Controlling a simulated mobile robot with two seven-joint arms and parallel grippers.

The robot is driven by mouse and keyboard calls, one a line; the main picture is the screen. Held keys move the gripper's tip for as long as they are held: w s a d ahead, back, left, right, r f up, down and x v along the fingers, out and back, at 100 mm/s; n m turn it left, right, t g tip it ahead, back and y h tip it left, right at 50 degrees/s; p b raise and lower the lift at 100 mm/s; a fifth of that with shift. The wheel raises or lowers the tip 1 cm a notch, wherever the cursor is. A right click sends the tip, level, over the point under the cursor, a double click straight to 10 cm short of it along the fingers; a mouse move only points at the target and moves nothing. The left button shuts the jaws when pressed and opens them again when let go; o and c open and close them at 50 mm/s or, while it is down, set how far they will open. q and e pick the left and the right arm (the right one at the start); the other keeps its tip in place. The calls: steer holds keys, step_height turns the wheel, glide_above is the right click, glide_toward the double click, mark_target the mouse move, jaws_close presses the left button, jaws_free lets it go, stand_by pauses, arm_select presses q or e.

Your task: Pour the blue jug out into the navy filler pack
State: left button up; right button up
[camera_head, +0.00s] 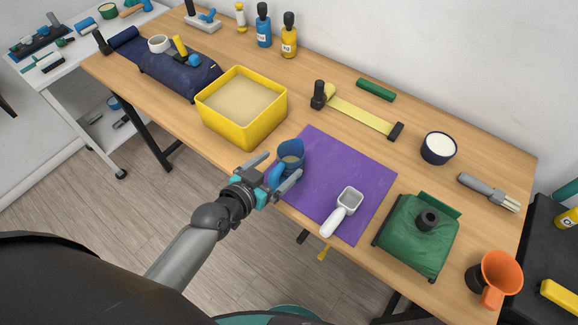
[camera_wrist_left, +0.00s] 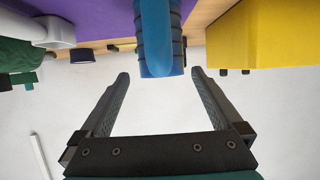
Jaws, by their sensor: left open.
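The blue jug (camera_head: 291,154) stands upright on the purple mat (camera_head: 322,160), near its left corner, with its handle toward me. My left gripper (camera_head: 281,165) is open, with one finger on each side of the handle. In the left wrist view the blue handle (camera_wrist_left: 158,45) is just ahead of and between the open fingertips (camera_wrist_left: 160,75), with a gap to both. The navy filler pack (camera_head: 180,78) lies at the back left of the workbench. The jug's contents are hard to make out. My right gripper is not in view.
A yellow bin (camera_head: 243,118) of pale grain stands between the jug and the pack. A white scoop (camera_head: 344,210) lies on the mat. A green pack (camera_head: 418,238) and an orange funnel (camera_head: 496,276) are to the right. A white cup (camera_head: 159,43) is by the navy pack.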

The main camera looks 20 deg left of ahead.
mark_target(290, 156)
arm_select(q)
steer(key=shift+x, duration=2.75)
steer(key=shift+a+r, duration=0.1)
jaws_close()
